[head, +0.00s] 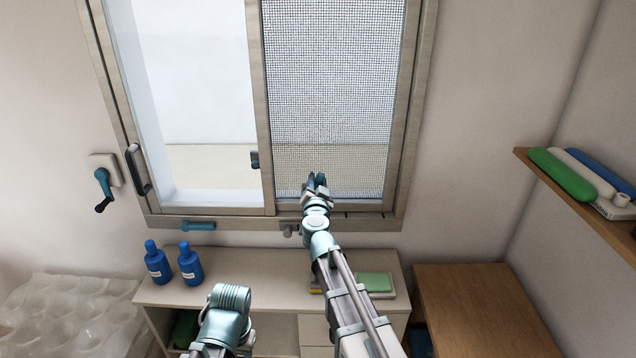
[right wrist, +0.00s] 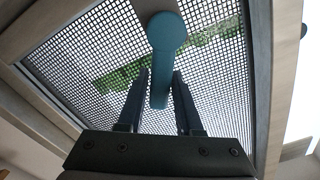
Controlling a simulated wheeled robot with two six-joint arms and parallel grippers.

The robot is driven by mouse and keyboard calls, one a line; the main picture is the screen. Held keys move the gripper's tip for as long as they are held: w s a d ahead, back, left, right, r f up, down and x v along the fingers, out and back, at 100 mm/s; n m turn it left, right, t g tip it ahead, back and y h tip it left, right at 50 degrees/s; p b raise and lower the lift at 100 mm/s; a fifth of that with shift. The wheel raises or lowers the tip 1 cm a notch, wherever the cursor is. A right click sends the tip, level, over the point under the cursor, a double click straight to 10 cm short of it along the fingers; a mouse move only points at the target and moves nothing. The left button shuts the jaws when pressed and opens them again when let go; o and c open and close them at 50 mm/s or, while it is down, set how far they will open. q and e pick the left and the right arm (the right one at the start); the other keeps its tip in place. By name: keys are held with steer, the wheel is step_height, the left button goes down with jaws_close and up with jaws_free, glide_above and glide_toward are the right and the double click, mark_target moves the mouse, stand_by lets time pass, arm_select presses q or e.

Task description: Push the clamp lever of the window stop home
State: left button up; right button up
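A teal lever (right wrist: 160,70) with a round head shows in the right wrist view, in front of the mesh screen. Its free end lies between my right gripper's fingers in the picture, with narrow gaps on both sides; I cannot tell if they touch. A small grey block (head: 288,229), perhaps the window stop, sits at the window's bottom rail in the head view. My right gripper (head: 316,180) is in front of the lower mesh screen (head: 335,90), its fingers apart; it also shows in the right wrist view (right wrist: 160,85). The lever is not distinguishable in the head view. My left gripper is out of view.
A teal handle (head: 198,226) is under the sill; a teal crank (head: 103,188) is on the left wall. Two blue bottles (head: 158,264) stand on the cabinet (head: 240,262) below. A wall shelf (head: 575,200) juts out at right.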

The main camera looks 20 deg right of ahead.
jaws_close()
stand_by(1.1)
